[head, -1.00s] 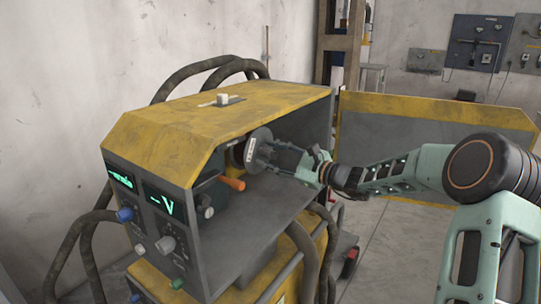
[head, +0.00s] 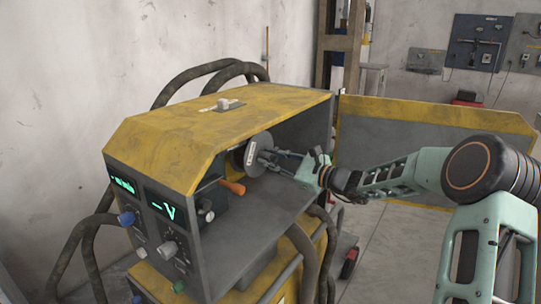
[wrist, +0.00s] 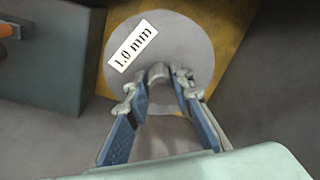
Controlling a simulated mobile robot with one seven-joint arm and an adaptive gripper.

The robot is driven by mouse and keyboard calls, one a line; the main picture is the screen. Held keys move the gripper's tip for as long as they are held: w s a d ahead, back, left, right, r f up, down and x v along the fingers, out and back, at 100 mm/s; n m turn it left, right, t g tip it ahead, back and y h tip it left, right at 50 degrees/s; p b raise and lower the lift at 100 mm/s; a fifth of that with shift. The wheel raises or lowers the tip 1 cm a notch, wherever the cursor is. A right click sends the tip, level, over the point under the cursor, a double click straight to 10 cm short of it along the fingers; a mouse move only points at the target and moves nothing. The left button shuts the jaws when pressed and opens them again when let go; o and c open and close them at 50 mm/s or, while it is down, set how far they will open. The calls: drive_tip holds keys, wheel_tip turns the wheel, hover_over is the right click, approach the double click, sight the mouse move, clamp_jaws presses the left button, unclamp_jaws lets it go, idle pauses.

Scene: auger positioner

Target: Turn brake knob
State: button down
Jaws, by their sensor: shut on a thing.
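The grey round spool disc (head: 258,145) with a white "1.0 mm" label sits inside the open yellow and grey machine housing. In the wrist view the disc (wrist: 190,40) faces me, and a small grey knob (wrist: 158,71) stands at its centre. I take this to be the brake knob; the head view does not show it clearly. My gripper (wrist: 158,82) has its fingertips on either side of the knob and is shut on it. In the head view my gripper (head: 262,158) reaches into the housing from the right, at the disc.
The housing's yellow top (head: 215,115) overhangs the disc, and its grey floor (head: 265,205) lies below. An orange lever (head: 233,187) sticks out to the left of my gripper. The opened yellow-edged door panel (head: 430,120) stands behind my arm. Thick hoses (head: 300,250) hang in front.

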drive_tip(key=m+p, duration=0.6)
drive_tip(key=shift+r+g+p, duration=0.3)
drive_tip(key=shift+p, duration=0.1)
drive_tip(key=m+p, duration=0.4)
drive_tip(key=shift+f, duration=0.1)
drive_tip(key=shift+f+m+p, duration=0.15)
drive_tip(key=shift+m+p, duration=0.7)
drive_tip(key=shift+m, duration=0.15)
drive_tip(key=c, duration=1.7)
unclamp_jaws()
